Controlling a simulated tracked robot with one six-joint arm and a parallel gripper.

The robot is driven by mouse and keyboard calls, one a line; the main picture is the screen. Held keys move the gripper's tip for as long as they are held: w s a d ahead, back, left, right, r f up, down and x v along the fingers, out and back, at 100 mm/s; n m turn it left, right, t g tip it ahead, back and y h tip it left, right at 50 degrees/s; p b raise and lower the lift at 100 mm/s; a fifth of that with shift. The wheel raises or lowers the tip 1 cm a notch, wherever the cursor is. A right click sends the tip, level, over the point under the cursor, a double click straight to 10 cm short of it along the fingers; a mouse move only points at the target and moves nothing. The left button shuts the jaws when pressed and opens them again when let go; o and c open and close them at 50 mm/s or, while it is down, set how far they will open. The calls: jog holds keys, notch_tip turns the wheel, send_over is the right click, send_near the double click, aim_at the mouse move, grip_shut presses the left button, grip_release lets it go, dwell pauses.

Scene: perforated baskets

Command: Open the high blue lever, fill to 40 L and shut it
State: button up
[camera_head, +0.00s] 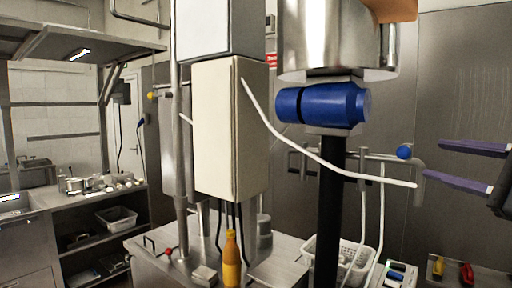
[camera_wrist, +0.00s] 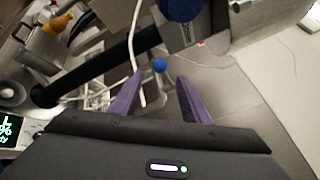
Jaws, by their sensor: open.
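The blue lever's round knob (camera_head: 404,152) sits on a horizontal metal pipe with a downturned spout, high at centre right in the head view. In the wrist view the blue knob (camera_wrist: 160,65) lies just beyond my fingertips, in line with the gap between them. My gripper (camera_head: 432,162) has two purple fingers, spread apart and empty, pointing left to the right of the knob. In the wrist view my gripper (camera_wrist: 160,80) is also open. A small display (camera_wrist: 8,130) with green digits is partly visible at the left edge; its reading is unclear.
A large blue cylinder (camera_head: 325,104) and black column (camera_head: 331,210) stand left of the knob. A white hose (camera_head: 310,155) crosses in front of the pipe. A white perforated basket (camera_head: 310,262), an orange bottle (camera_head: 231,262), a red knob (camera_head: 168,251) and a yellow knob (camera_head: 152,96) also show.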

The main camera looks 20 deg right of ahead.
aim_at(406, 150)
jog(key=shift+w, duration=0.1)
jog(key=w+a, duration=0.1)
jog(key=w, duration=1.2)
jog(key=shift+w, duration=0.35)
grip_shut()
dwell(0.6)
